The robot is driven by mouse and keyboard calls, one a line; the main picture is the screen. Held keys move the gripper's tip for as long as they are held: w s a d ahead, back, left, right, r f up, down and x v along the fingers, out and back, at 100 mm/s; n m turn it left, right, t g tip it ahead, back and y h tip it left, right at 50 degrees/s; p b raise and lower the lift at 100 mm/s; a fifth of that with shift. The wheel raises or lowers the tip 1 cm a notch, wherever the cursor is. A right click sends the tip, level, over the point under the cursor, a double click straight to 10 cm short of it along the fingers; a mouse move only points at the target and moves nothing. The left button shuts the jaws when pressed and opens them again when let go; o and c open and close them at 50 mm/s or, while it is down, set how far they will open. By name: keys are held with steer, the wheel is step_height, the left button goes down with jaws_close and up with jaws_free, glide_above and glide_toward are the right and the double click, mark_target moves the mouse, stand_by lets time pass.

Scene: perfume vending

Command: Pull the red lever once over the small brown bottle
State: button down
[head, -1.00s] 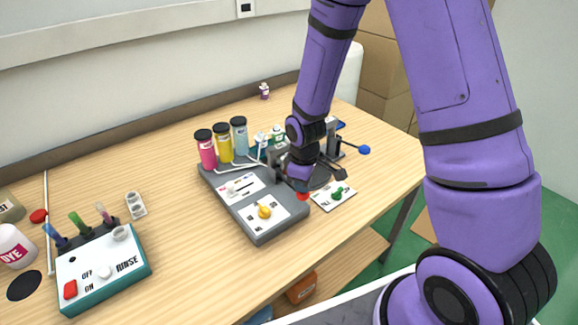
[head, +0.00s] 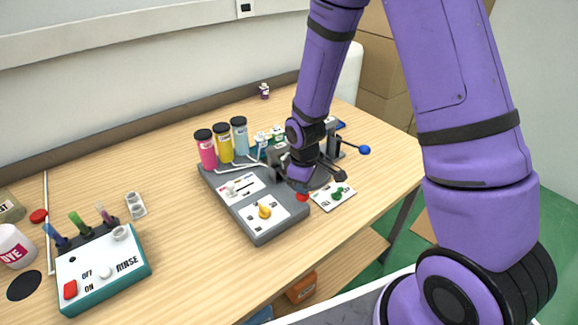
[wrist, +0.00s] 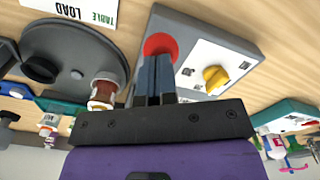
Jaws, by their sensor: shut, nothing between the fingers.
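The red lever's round red end (head: 302,196) shows at the front corner of the grey dispenser, largely behind my gripper (head: 301,184). In the wrist view my gripper (wrist: 157,75) is shut and empty, with its fingertips overlapping the red lever's end (wrist: 160,45). I cannot tell whether they touch it. A small brown bottle (wrist: 103,92) with a pale top stands on a dark grey plate (wrist: 75,48), left of the fingers. In the head view my arm hides the bottle.
The grey dispenser (head: 262,232) has a yellow knob (head: 264,211) and pink, yellow and blue jars behind. A card with a green piece (head: 337,194) lies to its right. A blue-ended lever (head: 363,149) sticks out right. The teal rinse box (head: 100,283) stands front left; wood between is clear.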

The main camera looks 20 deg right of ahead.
step_height(320, 180, up, 9)
steer(key=shift+f, duration=0.15)
stand_by(0.9)
stand_by(0.4)
stand_by(0.6)
steer(key=s+d+r+m+t, duration=0.15)
steer(key=s+r, duration=0.25)
steer(key=r, duration=0.5)
steer(key=s+d+r+m+t, duration=0.1)
steer(key=s+d+r+m, duration=0.25)
steer(key=r, duration=0.55)
steer(key=s+d+r+m+t, duration=0.1)
steer(key=s+r+m, duration=0.1)
steer(key=s+r, duration=0.2)
steer(key=s+d+r+m+t, duration=0.1)
steer(key=s+r+m, duration=0.1)
steer(key=s+r, duration=0.3)
steer(key=s, duration=0.4)
steer(key=shift+s+r+m+t, duration=0.15)
steer(key=shift+s+m+t, duration=0.15)
steer(key=shift+t, duration=0.05)
